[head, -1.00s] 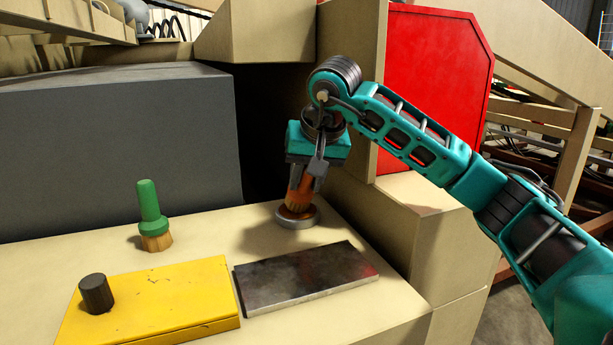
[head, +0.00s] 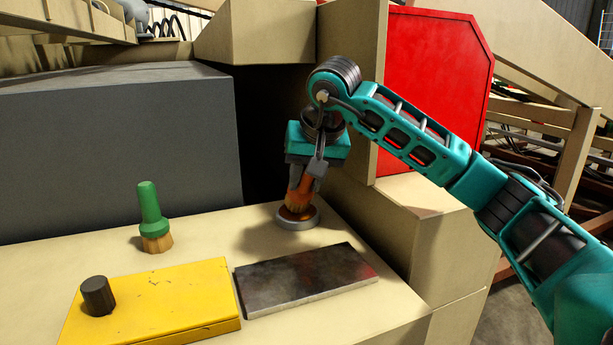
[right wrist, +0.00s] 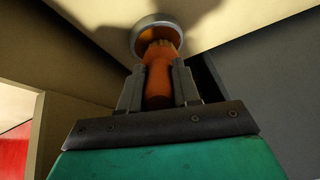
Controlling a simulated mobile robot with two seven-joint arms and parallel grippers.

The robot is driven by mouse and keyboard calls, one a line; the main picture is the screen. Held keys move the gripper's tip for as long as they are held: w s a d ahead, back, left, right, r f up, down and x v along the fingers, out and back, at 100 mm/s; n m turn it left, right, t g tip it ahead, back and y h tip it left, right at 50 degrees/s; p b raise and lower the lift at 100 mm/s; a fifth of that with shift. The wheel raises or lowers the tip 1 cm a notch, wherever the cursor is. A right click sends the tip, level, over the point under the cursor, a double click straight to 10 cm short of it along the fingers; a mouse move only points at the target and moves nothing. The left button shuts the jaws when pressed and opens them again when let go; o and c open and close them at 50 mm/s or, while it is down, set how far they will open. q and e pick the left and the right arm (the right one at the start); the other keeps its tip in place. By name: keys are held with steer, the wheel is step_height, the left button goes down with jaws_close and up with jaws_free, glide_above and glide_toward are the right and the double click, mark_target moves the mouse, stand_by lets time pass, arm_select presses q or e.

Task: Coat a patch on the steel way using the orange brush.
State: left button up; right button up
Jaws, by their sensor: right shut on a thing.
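The orange brush (head: 300,192) is held upright, bristles down, in my right gripper (head: 307,178), which is shut on its handle. Its bristles are at a shallow round metal dish (head: 297,223) with orange-brown contents. In the right wrist view the brush (right wrist: 158,78) sits between the fingers (right wrist: 158,88), its bristles at the dish (right wrist: 141,28); I cannot tell how deep they reach. The steel way (head: 305,280), a flat dark grey plate with worn patches, lies in front of the dish. My left gripper is not in view.
A green brush (head: 150,217) stands on its bristles at the left of the beige bench (head: 220,230). A yellow plate (head: 165,307) with a dark cylindrical knob (head: 97,295) lies left of the steel. A grey block (head: 110,150) and red panel (head: 435,90) stand behind.

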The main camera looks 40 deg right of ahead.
step_height(320, 180, up, 4)
steer(key=p, duration=0.2)
steer(key=shift+f+p, duration=0.25)
steer(key=shift+p, duration=0.1)
step_height(320, 180, up, 3)
steer(key=p, duration=0.3)
steer(key=shift+s+f, duration=0.1)
steer(key=shift+s, duration=0.05)
